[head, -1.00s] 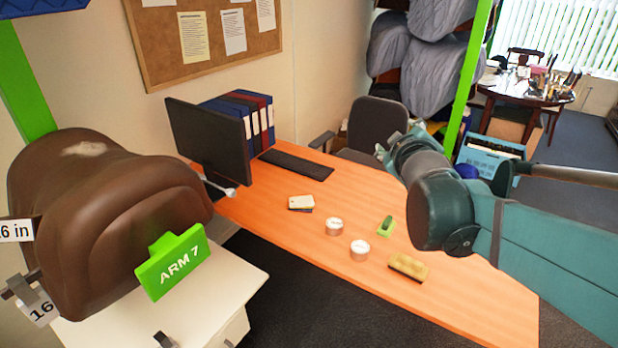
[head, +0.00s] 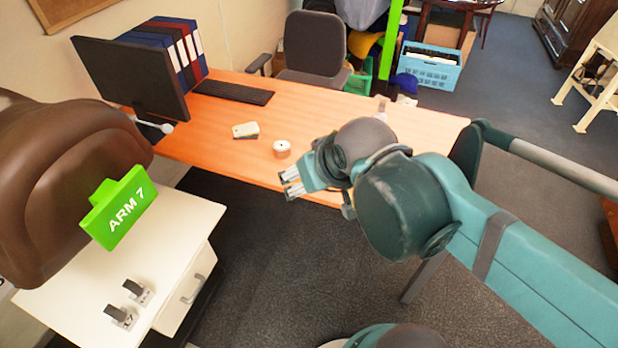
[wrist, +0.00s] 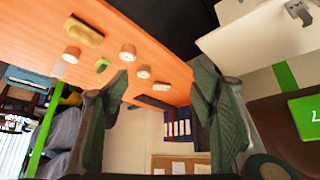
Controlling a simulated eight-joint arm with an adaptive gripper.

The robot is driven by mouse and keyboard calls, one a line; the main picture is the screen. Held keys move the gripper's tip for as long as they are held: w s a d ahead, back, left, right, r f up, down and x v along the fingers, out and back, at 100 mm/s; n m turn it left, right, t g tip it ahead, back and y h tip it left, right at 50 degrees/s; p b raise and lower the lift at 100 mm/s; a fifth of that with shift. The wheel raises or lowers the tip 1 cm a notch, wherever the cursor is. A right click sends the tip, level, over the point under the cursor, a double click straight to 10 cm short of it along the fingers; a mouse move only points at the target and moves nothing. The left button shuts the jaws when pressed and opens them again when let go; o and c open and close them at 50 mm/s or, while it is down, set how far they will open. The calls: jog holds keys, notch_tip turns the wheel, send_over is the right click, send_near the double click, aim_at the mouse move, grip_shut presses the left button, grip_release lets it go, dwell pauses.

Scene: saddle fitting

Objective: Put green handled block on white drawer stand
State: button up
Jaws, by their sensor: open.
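The green handled block (wrist: 102,65) lies on the orange desk in the wrist view, near some round tins. In the head view my arm hides it. The white drawer stand (head: 180,225) is at the lower left of the head view, and its pale top (wrist: 255,42) shows at the upper right of the wrist view. My gripper (head: 291,184) is open and appears over the desk's front edge, right of the stand. In the wrist view its two fingers (wrist: 160,78) are spread apart with nothing between them.
Small dark clips (head: 125,305) are on the stand top. The desk (head: 225,130) holds a tin (head: 282,149), a monitor (head: 135,75) and a brown sponge-like block (wrist: 84,32).

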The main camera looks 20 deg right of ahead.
jog(key=shift+s, duration=0.15)
jog(key=shift+o, duration=0.5)
